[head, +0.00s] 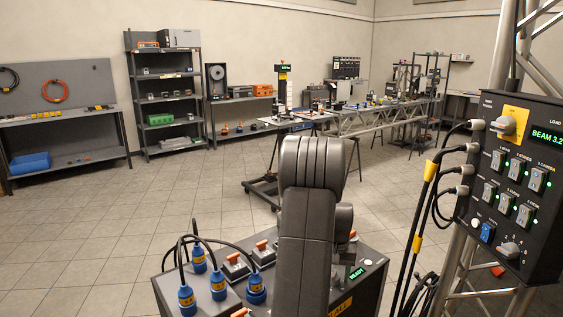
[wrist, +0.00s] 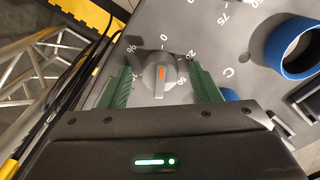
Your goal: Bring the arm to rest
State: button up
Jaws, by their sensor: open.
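In the wrist view my gripper (wrist: 163,82) is open.
Blue plugs (head: 187,299) with black cables and orange-handled switches (head: 235,266) stand up from the console. A control box (head: 528,175) hangs on a truss at the right, with cables beside it. A blue ring (wrist: 290,47) is right of the knob. Open floor (head: 80,235) lies left.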

jog(key=m, duration=0.5)
dwell(0.7)
